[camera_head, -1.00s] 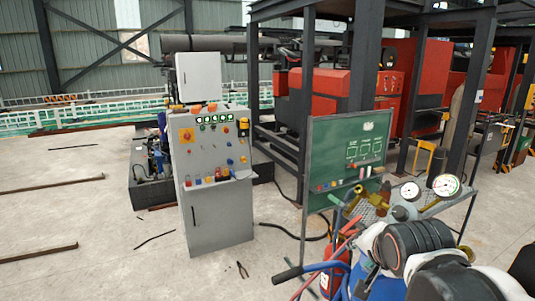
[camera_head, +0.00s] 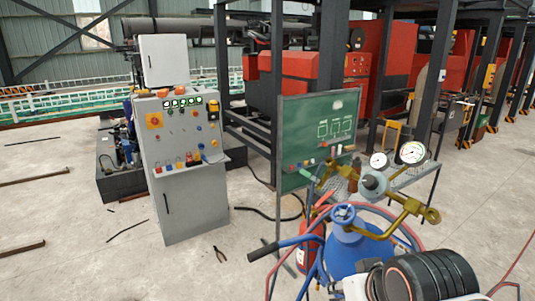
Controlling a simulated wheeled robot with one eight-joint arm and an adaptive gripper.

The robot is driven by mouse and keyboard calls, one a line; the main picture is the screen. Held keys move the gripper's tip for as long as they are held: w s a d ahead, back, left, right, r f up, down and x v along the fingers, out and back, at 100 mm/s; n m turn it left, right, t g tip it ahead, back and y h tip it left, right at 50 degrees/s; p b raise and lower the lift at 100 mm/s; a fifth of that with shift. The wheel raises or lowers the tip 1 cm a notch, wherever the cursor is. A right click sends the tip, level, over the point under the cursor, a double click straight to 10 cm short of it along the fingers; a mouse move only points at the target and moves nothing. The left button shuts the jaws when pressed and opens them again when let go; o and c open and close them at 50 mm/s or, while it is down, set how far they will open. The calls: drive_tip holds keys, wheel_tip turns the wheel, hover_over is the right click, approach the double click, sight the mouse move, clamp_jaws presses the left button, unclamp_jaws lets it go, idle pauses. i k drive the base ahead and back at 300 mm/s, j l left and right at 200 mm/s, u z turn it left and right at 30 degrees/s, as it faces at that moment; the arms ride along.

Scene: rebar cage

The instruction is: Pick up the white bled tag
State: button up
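I cannot make out a white bled tag in this view. A blue gas cylinder (camera_head: 357,250) stands on a cart at the lower right. Its brass regulator has two round white-faced gauges, a larger gauge (camera_head: 412,152) and a smaller gauge (camera_head: 379,160). My arm, with a black ribbed joint and white links, fills the bottom right corner and hides the lower part of the cylinder. My gripper is not in view.
A grey control cabinet (camera_head: 190,205) stands left of centre. A green board (camera_head: 318,135) stands behind the cart, with a mesh table (camera_head: 405,178) beside it. A red extinguisher (camera_head: 309,252) is left of the cylinder. Pliers (camera_head: 220,254) lie on the floor.

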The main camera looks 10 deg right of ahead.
sight(397, 251)
drive_tip(key=z, duration=1)
